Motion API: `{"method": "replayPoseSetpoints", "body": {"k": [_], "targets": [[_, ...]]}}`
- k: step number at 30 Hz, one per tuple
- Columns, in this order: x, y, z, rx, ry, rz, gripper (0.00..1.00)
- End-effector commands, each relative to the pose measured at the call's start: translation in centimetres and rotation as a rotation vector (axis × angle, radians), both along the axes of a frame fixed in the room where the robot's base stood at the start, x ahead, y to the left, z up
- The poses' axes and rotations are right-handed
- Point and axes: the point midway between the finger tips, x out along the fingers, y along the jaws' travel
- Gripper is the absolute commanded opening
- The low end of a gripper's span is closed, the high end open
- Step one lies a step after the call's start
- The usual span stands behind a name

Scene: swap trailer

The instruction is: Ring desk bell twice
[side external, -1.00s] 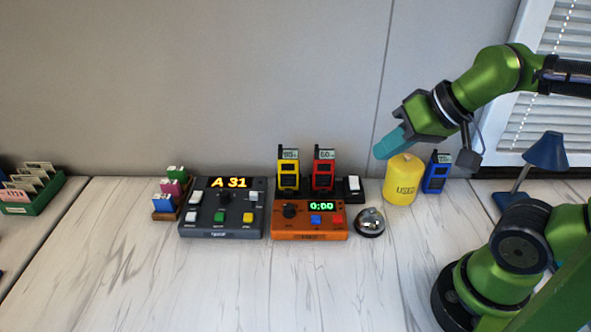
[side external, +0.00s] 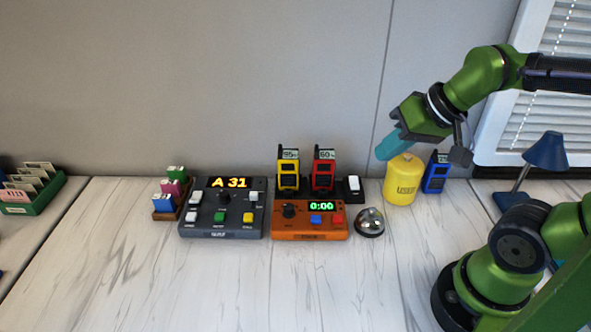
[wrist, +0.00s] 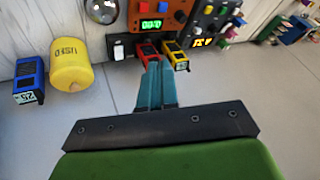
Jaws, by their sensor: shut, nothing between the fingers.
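The desk bell (side external: 369,223) is a silver dome on a dark base, on the table just right of the orange timer box. In the wrist view the bell (wrist: 101,10) shows at the top edge, partly cut off. My gripper (side external: 386,148) has teal fingers, is shut and empty, and hangs in the air above and behind the bell, near the top of the yellow canister. In the wrist view its fingertips (wrist: 158,62) are together and point toward the radios. It is apart from the bell.
A yellow canister (side external: 401,182) stands right of the bell, with a blue radio (side external: 436,173) behind it. The orange timer (side external: 310,221), grey console (side external: 222,209), and yellow (side external: 289,170) and red (side external: 323,171) radios stand left. A blue lamp (side external: 545,152) stands right. The front table is clear.

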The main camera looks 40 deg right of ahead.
Motion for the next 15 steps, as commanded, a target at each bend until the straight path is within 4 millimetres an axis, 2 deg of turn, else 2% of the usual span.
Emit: {"method": "replayPoseSetpoints", "body": {"k": [5,9,15], "targets": [[1.0,-3.2,-3.4,0.142,0.218,-0.253,0.00],[1.2,-5.1,-5.9,0.366,0.436,-0.573,0.00],[1.5,-6.7,-8.5,0.738,0.775,-1.109,0.00]]}}
